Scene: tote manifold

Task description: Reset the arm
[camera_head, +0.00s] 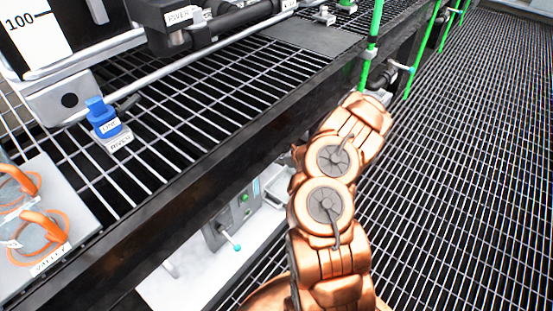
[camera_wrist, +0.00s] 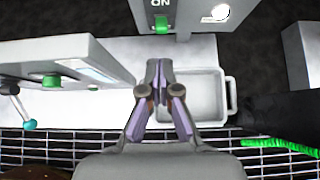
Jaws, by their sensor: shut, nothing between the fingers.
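My copper-coloured arm reaches up through the middle of the head view, in front of the dark edge of the grated bench. My gripper (camera_wrist: 157,68) shows in the wrist view with its two purple-grey fingers together and nothing between them. In the head view the gripper itself is hidden behind the arm. In the wrist view a white tray (camera_wrist: 228,95) lies beyond and to the right of the fingers. I cannot tell the exact gap between them.
A grey box (camera_wrist: 75,52) with a green button and a teal-tipped lever stands left of the fingers. The grated bench (camera_head: 170,125) holds a blue labelled part (camera_head: 103,117) and orange-looped parts (camera_head: 40,235). Green vertical lines (camera_head: 374,35) stand near the arm. The grated floor (camera_head: 470,170) at right is clear.

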